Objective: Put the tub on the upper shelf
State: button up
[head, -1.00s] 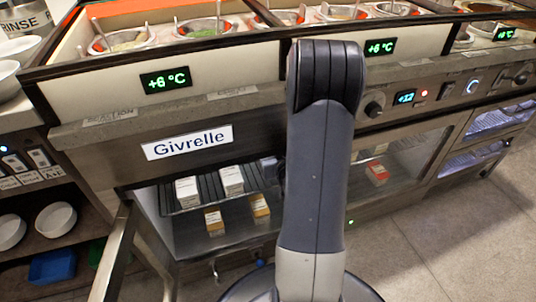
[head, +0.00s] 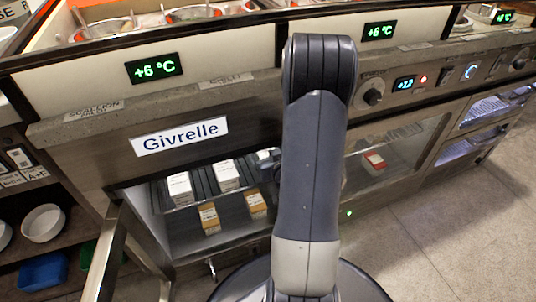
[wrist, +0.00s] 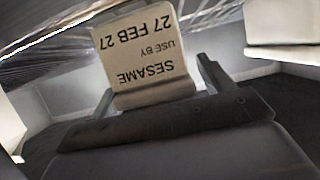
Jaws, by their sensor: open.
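The tub (wrist: 140,58) in the wrist view has a pale label reading SESAME, USE BY 27 FEB 27, upside down in the picture. My gripper (wrist: 160,88) is open, with one finger at each side of the tub's lower part in the picture. I cannot tell whether the fingers touch it or what bears it. In the head view my arm hides most of the gripper. The upper shelf (head: 203,190) is a dark wire rack in the open cabinet. Two white tubs, a left one (head: 180,188) and a right one (head: 227,176), stand on it.
Two orange-and-white tubs, one left (head: 209,218) and one right (head: 255,205), stand below the rack. The open cabinet door (head: 106,255) is at the left. A worktop edge (head: 150,97) overhangs the cabinet. White blocks flank the wrist view.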

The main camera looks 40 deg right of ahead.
jog(key=shift+r, duration=0.15)
jog(key=p+v, duration=0.3)
jog(key=v, duration=0.9)
